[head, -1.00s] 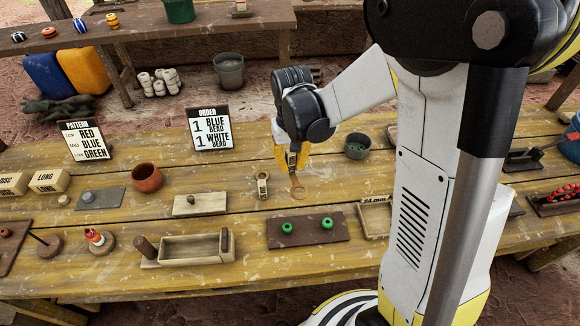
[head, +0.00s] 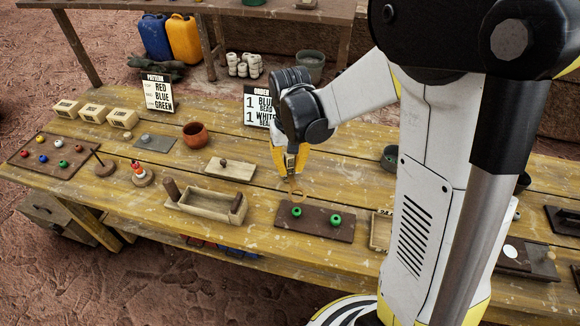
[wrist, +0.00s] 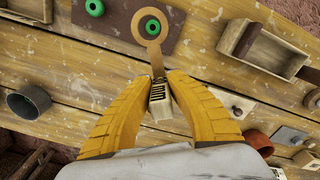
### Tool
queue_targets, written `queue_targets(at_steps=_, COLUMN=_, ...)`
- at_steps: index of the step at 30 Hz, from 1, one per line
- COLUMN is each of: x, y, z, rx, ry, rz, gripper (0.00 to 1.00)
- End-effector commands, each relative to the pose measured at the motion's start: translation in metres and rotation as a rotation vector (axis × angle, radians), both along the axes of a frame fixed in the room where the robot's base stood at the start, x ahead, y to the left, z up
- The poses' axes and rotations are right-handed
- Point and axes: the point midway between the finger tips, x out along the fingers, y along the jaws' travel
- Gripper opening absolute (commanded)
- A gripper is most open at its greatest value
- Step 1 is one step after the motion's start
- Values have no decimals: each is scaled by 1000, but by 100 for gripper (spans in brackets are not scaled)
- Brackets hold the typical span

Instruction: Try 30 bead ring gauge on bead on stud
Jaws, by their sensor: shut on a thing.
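My gripper (head: 291,172) is shut on the ring gauge, a flat tan ring (wrist: 152,26) on a short handle. In the wrist view the ring encircles one green bead (wrist: 152,26) in outline. In the head view the ring (head: 297,192) shows just behind the dark board (head: 343,234), so it seems held above the table, not down around a bead. The board bears two green beads, left (head: 297,212) and right (head: 335,219). A pale block (head: 229,171) with a brown knob or bead on top (head: 223,162) stands to the left. The gauge's number is not readable.
A wooden tray with posts (head: 205,203) stands left of the dark board. A clay cup (head: 195,134) is farther back, and a grey bowl (wrist: 30,105) is at the wrist view's left. The order sign (head: 257,105) is partly hidden by my arm. Bare planks lie around the board.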

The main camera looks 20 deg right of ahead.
Motion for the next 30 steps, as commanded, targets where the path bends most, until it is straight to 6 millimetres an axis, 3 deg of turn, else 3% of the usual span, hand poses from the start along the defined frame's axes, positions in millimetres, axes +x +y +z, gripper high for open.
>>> queue_targets(at_steps=15, x=0, y=0, z=-45, rx=0, ry=0, rz=0, gripper=0)
queue_targets(at_steps=30, x=0, y=0, z=-48, rx=0, ry=0, rz=0, gripper=0)
